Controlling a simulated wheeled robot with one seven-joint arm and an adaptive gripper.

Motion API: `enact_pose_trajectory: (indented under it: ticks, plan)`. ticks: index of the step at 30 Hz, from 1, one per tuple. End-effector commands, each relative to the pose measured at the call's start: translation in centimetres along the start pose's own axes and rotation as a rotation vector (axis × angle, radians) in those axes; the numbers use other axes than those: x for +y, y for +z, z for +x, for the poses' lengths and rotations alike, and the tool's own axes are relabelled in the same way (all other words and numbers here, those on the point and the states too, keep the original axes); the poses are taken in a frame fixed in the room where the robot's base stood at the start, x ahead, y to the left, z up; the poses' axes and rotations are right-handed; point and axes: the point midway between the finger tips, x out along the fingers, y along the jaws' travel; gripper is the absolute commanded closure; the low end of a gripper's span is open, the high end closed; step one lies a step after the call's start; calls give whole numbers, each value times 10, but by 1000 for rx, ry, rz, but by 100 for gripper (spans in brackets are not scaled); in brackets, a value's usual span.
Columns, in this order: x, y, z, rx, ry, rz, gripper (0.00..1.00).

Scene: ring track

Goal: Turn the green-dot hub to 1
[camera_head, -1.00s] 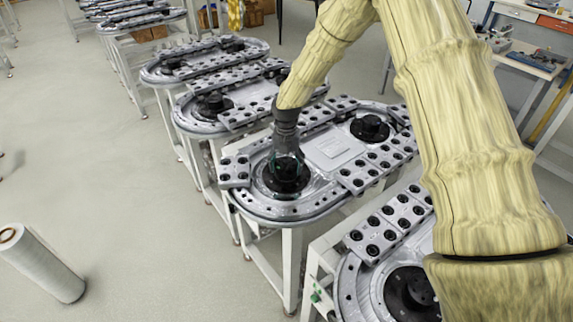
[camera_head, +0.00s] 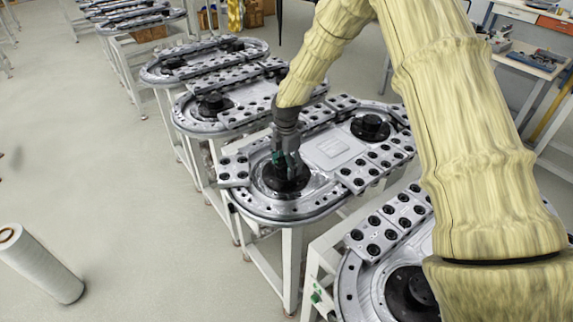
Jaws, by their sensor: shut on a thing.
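The ring track (camera_head: 283,208) is a grey metal oval on a white stand in the middle of the view. A black hub (camera_head: 285,184) sits in its near left end. My gripper (camera_head: 284,172) points down onto this hub and is shut on its top part. The gripper covers much of the hub, and I cannot make out a green dot or any number. A second black hub (camera_head: 370,128) stands at the far right end of the same track, with nothing on it.
More ring tracks stand behind (camera_head: 208,112) and in front at the lower right (camera_head: 350,285). Grey blocks with black holes (camera_head: 378,168) lie along the track. A white roll (camera_head: 40,265) is on the floor at the left. The floor there is open.

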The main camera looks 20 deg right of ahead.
Motion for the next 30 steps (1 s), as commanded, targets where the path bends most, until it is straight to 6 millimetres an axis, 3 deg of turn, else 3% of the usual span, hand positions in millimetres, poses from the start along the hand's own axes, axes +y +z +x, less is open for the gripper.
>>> enact_pose_trajectory:
  ticks: [30]
  plan:
    - [0,0,0,-1,1,963,53]
